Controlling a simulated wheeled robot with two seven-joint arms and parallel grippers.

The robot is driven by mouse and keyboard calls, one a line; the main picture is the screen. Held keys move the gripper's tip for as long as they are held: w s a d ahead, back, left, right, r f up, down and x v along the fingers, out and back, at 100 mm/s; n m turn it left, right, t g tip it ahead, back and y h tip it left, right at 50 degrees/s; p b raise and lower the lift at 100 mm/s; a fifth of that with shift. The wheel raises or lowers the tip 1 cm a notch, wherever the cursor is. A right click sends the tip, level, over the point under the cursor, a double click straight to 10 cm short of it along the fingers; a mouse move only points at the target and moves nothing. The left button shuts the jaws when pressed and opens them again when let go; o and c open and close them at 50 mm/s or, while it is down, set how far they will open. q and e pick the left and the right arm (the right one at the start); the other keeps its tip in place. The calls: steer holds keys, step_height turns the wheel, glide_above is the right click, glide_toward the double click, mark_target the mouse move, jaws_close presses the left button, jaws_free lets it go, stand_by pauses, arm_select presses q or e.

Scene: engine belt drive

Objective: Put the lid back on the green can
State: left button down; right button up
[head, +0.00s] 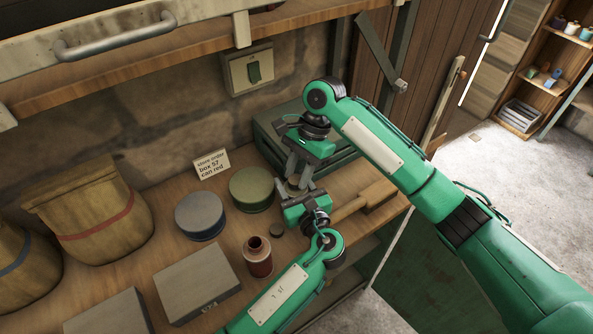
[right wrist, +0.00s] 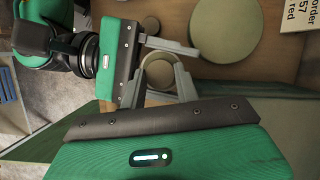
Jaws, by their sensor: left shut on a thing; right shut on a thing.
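My right gripper (head: 294,177) reaches down from the upper right, and my left gripper (head: 288,195) comes in from below. Their fingers meet beside the wide green round tin (head: 251,188). In the right wrist view a small round olive-grey thing (right wrist: 158,71) sits between the fingers, and both grippers are shut at it. Whether it is the green can, its lid or both is hidden by the fingers. A small dark round cap (head: 277,230) lies on the bench; it also shows in the right wrist view (right wrist: 151,25). An open-necked red can (head: 257,256) stands near it.
A blue-grey round tin (head: 200,217) stands left of the green tin. A note (head: 211,164) leans by the wall, reading store order, box 57, can red. Grey boxes (head: 197,281), sacks (head: 95,213), a green case (head: 270,140) and a wooden mallet (head: 378,194) surround the grippers.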

steer(key=m+t, duration=0.1)
steer(key=m, duration=0.1)
steer(key=m+y, duration=0.1)
steer(key=m, duration=0.2)
steer(key=shift+s+t, duration=0.2)
steer(key=shift+t, duration=0.2)
steer(key=m+t, duration=0.1)
steer(key=m, duration=0.1)
steer(key=m+t, duration=0.1)
steer(key=m, duration=0.2)
steer(key=shift+s+d, duration=0.1)
steer(key=o, duration=0.9)
steer(key=shift+r, duration=2.25)
